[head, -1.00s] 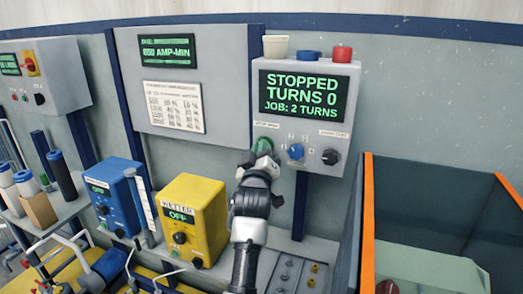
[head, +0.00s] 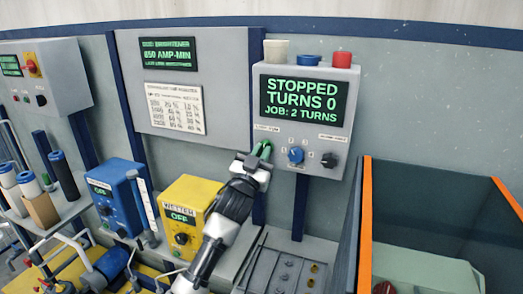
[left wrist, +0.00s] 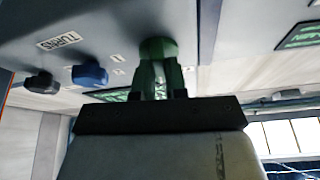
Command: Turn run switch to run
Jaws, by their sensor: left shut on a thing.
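The control box (head: 339,92) is on the wall at upper right. Its screen (head: 303,98) reads "STOPPED, TURNS 0, JOB: 2 TURNS". A green knob (head: 266,146), a blue knob (head: 296,155) and a black knob (head: 329,160) sit in a row beneath; the small label by the green knob is hard to read. My left gripper (head: 259,156) is shut on the green knob, its arm coming from below. In the left wrist view the green knob (left wrist: 157,48) stands between the fingers (left wrist: 160,82). The gripper hides part of it. My right gripper is not in view.
A dark tank with orange edges (head: 367,225) is to the right. A grey panel (head: 185,60) with a screen hangs left of the control box. Coloured caps top the box.

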